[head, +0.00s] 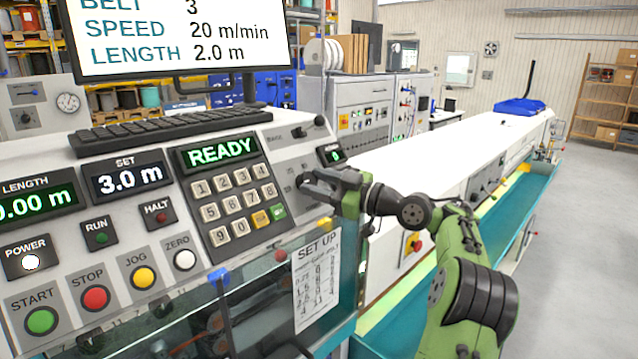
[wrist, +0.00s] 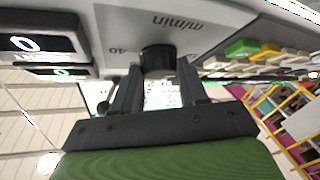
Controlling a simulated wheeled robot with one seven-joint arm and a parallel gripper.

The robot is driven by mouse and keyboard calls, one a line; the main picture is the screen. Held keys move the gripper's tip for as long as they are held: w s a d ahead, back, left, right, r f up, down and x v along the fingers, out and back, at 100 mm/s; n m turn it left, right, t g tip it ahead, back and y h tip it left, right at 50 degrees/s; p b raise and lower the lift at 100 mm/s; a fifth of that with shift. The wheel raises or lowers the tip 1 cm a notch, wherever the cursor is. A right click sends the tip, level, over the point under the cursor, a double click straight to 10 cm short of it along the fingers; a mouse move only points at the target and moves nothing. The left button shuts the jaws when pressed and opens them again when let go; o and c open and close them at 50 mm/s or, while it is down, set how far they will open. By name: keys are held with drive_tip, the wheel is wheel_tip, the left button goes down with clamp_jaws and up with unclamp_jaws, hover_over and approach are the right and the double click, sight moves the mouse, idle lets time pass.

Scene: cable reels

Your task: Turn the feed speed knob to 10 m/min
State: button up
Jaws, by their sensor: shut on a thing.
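The feed speed knob (wrist: 157,60) is a dark round knob on the pale control panel in the wrist view. The panel beside it carries upside-down print reading "m/min" and "40". My gripper (wrist: 158,77) has one finger on each side of the knob and is shut on it. In the head view my gripper (head: 318,186) is at the panel's right part, right of the keypad, and hides the knob. The knob's pointer cannot be made out. The monitor (head: 180,35) reads SPEED 20 m/min and LENGTH 2.0 m.
A keypad (head: 236,204) under a READY display (head: 216,152) lies left of my gripper. Several push buttons, such as the red STOP button (head: 95,298), fill the panel's left. A clear guard with a SET UP sheet (head: 316,279) is below. The floor at right is clear.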

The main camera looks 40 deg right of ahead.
drive_tip(key=o, duration=1.1)
drive_tip(key=shift+c, duration=0.2)
drive_tip(key=v, duration=1.5)
drive_tip(key=shift+s, duration=0.35)
drive_tip(key=shift+d+f, duration=0.1)
drive_tip(key=shift+d, duration=0.05)
